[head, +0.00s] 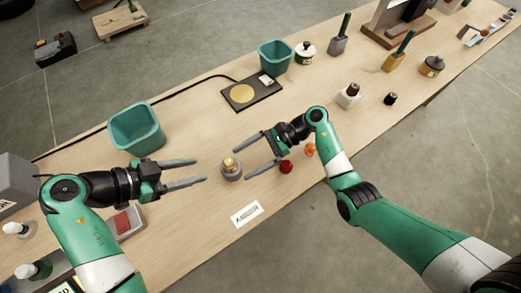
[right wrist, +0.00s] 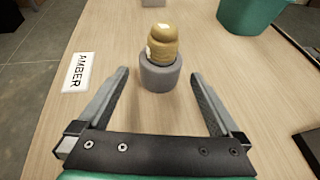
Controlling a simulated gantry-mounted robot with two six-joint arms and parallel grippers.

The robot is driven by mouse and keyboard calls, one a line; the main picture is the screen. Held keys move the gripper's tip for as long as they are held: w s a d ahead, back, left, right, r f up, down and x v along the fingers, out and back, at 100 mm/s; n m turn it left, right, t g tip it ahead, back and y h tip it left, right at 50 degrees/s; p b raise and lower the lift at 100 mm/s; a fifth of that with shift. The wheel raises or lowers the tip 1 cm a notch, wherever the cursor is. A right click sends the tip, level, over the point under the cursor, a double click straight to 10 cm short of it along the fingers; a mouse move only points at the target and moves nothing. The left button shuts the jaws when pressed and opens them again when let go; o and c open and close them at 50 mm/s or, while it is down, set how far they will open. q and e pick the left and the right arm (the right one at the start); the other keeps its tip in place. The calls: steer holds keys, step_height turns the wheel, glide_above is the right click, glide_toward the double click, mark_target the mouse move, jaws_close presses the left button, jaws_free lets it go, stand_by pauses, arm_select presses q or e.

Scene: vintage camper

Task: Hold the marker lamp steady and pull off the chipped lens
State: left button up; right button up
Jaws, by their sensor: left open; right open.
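The marker lamp is a grey round base (head: 231,174) with a gold-amber lens (head: 230,163) on top, standing upright on the bench. In the right wrist view the lens (right wrist: 161,42) shows a pale chip mark at its left and sits on the grey base (right wrist: 160,76). My left gripper (head: 202,169) is open and empty, its fingertips just left of the lamp. My right gripper (head: 241,166) is open, its fingers pointing at the lamp from the right. In the right wrist view the lamp stands between and slightly beyond its fingertips. Contact is not visible.
A white AMBER card (head: 246,214) lies near the front edge. A red lens (head: 286,167) and an orange lens (head: 310,150) lie by my right arm. A teal bin (head: 137,130) stands behind my left gripper, another teal bin (head: 276,56) farther back. A dark pad (head: 266,97) lies behind the lamp.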

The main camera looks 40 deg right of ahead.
mark_target(231, 170)
steer(key=x, duration=0.5)
steer(key=shift+w+a+f, duration=0.15)
steer(key=shift+a, duration=0.2)
steer(key=shift+c, duration=0.3)
